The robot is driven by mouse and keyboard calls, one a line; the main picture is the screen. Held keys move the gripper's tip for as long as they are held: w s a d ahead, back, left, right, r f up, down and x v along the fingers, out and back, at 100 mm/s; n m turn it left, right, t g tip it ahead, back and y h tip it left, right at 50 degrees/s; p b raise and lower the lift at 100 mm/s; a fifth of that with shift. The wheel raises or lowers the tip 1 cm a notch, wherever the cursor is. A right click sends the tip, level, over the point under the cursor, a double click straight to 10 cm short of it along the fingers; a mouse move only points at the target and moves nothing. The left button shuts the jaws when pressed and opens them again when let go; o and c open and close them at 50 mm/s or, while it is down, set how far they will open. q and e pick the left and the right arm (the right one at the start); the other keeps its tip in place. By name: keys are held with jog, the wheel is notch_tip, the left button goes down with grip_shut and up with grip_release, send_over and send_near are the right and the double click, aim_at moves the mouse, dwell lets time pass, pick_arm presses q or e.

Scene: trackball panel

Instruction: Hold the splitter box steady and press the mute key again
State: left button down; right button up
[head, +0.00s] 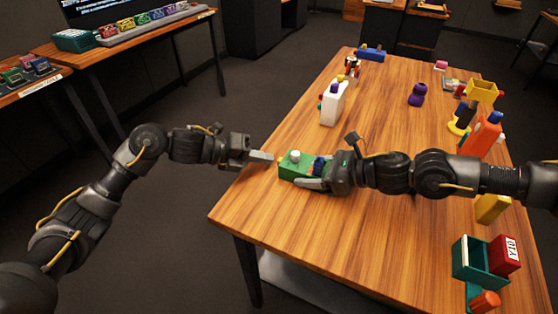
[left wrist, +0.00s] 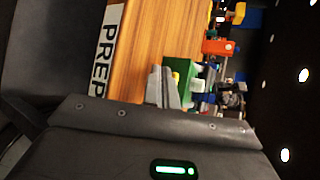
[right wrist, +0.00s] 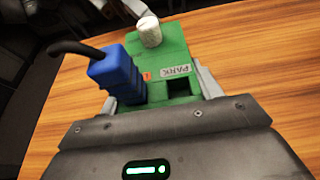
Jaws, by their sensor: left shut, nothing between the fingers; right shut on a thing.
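The green splitter box (head: 288,171) sits near the table's left edge. It carries a white round knob (right wrist: 149,32), a blue plug (right wrist: 118,74) with a black cable, a small orange mark (right wrist: 147,76) and a PARK label (right wrist: 175,70). My right gripper (head: 312,174) is shut on the box, its fingers on either side in the right wrist view. My left gripper (head: 268,157) is shut and empty, its tips just left of the box. The left wrist view shows the box (left wrist: 181,68) beyond those fingers. I cannot tell which part is the mute key.
A purple object (head: 417,95) and an orange bottle (head: 482,136) stand further right. A teal holder (head: 470,262) and red box (head: 504,254) are at the front right. The front middle is clear.

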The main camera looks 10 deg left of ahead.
pick_arm(q)
jog(key=shift+w+a, duration=0.25)
jog(key=shift+a, duration=0.45)
jog(key=shift+w+a, duration=0.2)
jog(key=shift+a, duration=0.45)
jog(key=shift+w+a, duration=0.25)
jog(key=shift+a, duration=0.45)
jog(key=s+a+r, duration=0.2)
jog(key=a+r, duration=0.4)
jog(key=shift+s+a+r, duration=0.25)
jog(key=shift+s+a, duration=0.15)
pick_arm(e)
jog(key=o, duration=1.1)
